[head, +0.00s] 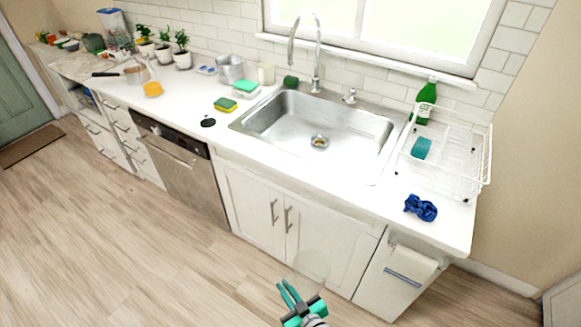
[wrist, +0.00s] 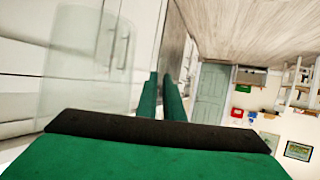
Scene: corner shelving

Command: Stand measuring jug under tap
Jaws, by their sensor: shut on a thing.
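A clear, see-through measuring jug (head: 312,264) is in front of the sink cabinet doors, low in the head view. My green gripper (head: 288,288) is shut on it, below the counter's height. In the wrist view the jug (wrist: 85,65) is a faint glassy shape left of my gripper's fingers (wrist: 162,85). The exact contact between fingers and jug is hard to see. The silver tap (head: 316,55) rises behind the steel sink (head: 345,128), under the window. The sink basin is empty.
A white dish rack (head: 465,165) with a teal sponge, a green bottle (head: 424,100) and a blue cloth (head: 420,207) are right of the sink. Sponges (head: 224,104), pots and plants are left. A towel (head: 410,264) hangs on the cabinet front.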

